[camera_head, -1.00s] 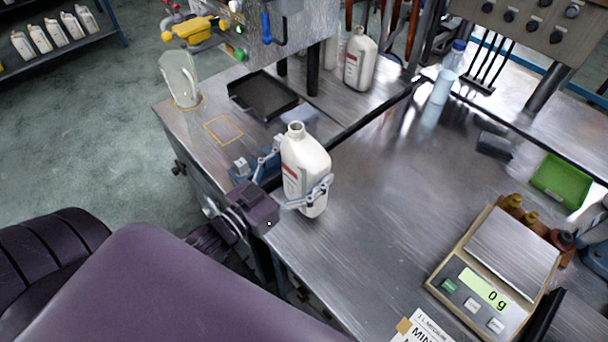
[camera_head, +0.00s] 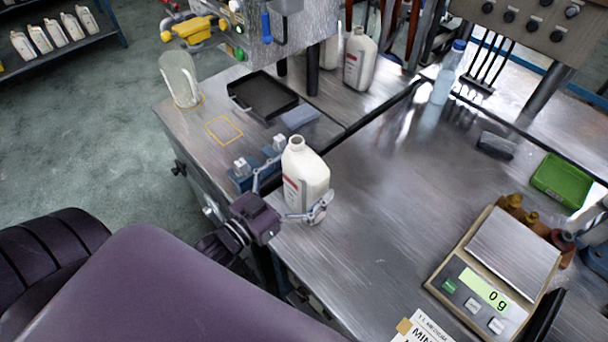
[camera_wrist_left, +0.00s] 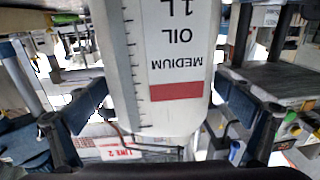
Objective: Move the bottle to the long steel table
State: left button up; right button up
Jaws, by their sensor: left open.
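The white oil bottle (camera_head: 308,178) with a red and white label stands upright at the near left end of the steel table (camera_head: 370,215) with the scale. It appears to rest on the surface. My left gripper (camera_head: 303,184) is open, its fingers on either side of the bottle. In the left wrist view the bottle (camera_wrist_left: 165,115) fills the middle, its label upside down. The open fingers of my left gripper (camera_wrist_left: 160,105) show at both sides, with gaps between them and the bottle. My right gripper is out of view.
A scale (camera_head: 495,272) reading 0 g stands at right, with a green tray (camera_head: 562,180) behind it. A clear blue-capped bottle (camera_head: 447,78), another oil bottle (camera_head: 360,60), a black tray (camera_head: 263,94) and a clear jug (camera_head: 180,80) stand farther back. The middle of the table is mostly clear.

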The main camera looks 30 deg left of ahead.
pick_arm(q)
jog(key=shift+r, duration=0.15)
jog(key=shift+s, duration=0.2)
jog(key=b+v, duration=0.2)
jog(key=v, duration=0.9)
jog(key=shift+s+a, duration=0.2)
jog(key=shift+s, duration=0.05)
dwell(1.0)
